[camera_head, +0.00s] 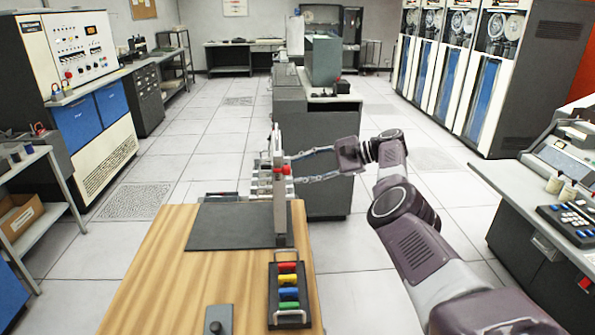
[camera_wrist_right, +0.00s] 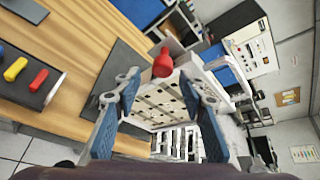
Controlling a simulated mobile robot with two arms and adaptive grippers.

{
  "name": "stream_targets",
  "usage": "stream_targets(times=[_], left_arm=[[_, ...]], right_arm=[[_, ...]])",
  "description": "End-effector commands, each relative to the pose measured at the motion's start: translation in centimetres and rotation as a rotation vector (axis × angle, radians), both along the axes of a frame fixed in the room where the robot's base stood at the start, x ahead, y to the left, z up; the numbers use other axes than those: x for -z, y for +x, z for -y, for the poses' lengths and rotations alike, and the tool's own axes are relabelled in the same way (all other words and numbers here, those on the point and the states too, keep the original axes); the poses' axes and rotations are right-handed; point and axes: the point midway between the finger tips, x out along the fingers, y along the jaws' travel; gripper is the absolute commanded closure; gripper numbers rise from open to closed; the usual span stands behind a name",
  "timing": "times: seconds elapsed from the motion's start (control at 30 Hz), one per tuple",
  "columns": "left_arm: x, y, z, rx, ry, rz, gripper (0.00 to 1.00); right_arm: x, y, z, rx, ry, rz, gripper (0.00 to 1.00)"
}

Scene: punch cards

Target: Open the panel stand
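The panel stand (camera_head: 279,205) stands upright on the wooden table and shows nearly edge-on in the head view, with red and light-coloured parts along its side. In the right wrist view a red knob (camera_wrist_right: 162,63) stands out just ahead of my fingers, near a pale face with several dark slots (camera_wrist_right: 165,102). My right gripper (camera_head: 291,166) reaches the panel from its right side. Its two fingers are spread apart in the right wrist view (camera_wrist_right: 160,85), with nothing held between them. Whether a fingertip touches the knob I cannot tell. My left gripper is not in view.
A dark mat (camera_head: 230,225) lies on the wooden table (camera_head: 160,270) left of the panel. A black tray (camera_head: 289,318) with coloured handles sits in front of it, and a grey block with a knob (camera_head: 218,320) is nearby. A grey cabinet (camera_head: 325,190) stands behind the arm.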

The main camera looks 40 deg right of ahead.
Motion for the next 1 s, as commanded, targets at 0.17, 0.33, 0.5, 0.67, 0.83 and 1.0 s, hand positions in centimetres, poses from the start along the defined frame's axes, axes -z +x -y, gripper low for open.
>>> stream_targets(times=[0.17, 0.33, 0.5, 0.67, 0.83, 1.0], left_arm=[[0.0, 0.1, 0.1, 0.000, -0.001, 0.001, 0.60], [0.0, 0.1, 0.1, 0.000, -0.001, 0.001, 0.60], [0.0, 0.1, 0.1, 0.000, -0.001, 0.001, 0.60], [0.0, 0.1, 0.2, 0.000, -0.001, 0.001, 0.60], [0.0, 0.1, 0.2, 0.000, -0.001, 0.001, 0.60], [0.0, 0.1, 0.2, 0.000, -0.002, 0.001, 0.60]], right_arm=[[-1.3, -2.8, 2.7, 0.006, -0.004, -0.002, 0.62], [-2.5, -5.1, 4.8, 0.005, -0.003, -0.004, 0.62], [-3.3, -6.6, 6.1, 0.004, -0.001, -0.004, 0.62], [-3.6, -7.1, 6.6, 0.003, -0.001, -0.004, 0.62], [-3.6, -7.1, 6.6, 0.003, -0.001, -0.004, 0.62], [-3.6, -7.1, 6.6, 0.003, -0.001, -0.004, 0.62]])
